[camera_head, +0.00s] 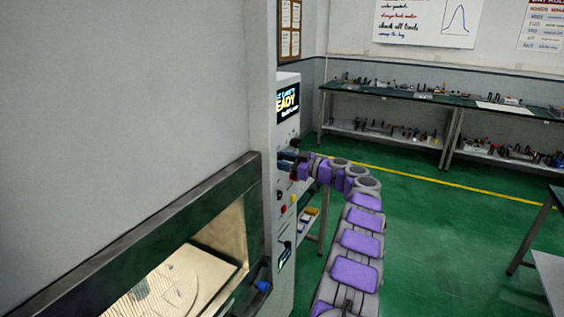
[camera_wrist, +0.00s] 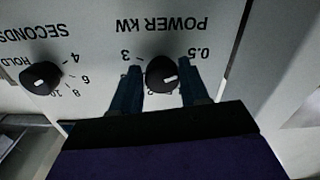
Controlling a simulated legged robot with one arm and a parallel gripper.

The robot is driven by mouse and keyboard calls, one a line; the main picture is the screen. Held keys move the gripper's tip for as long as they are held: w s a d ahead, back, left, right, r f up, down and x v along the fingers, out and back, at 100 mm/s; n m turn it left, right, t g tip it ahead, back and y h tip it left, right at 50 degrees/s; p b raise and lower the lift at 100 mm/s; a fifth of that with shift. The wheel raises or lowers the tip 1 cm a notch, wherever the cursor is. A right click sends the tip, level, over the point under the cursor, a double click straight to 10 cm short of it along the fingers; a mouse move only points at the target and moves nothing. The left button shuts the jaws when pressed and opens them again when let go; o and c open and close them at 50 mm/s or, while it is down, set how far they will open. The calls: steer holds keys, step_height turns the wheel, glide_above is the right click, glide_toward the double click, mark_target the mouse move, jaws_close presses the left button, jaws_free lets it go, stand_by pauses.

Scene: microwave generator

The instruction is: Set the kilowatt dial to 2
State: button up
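The kilowatt dial (camera_wrist: 159,68) is a round black knob below the upside-down label POWER KW in the wrist view. Its white mark points to the right and slightly down, towards the lower right of the scale. The 3 shows at its left and 0.5 at its right; the lower numbers are partly hidden by my fingers and the knob. My gripper (camera_wrist: 162,84) is open, with one dark blue finger on each side of the dial. The left finger is very close to the knob; contact is unclear. In the head view my gripper (camera_head: 287,162) is at the control panel.
A second black knob, the seconds dial (camera_wrist: 41,78), is left of the power dial. In the head view, the panel (camera_head: 284,225) carries a lit READY screen (camera_head: 288,102) and a red button (camera_head: 294,198). The microwave's lit chamber (camera_head: 190,275) is at lower left.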

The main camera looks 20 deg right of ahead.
steer(key=shift+s+d, duration=0.1)
steer(key=shift+d, duration=0.15)
steer(key=c, duration=0.3)
steer(key=shift+a, duration=0.35)
steer(key=c, duration=0.3)
steer(key=shift+c, duration=0.2)
steer(key=shift+d+r, duration=0.1)
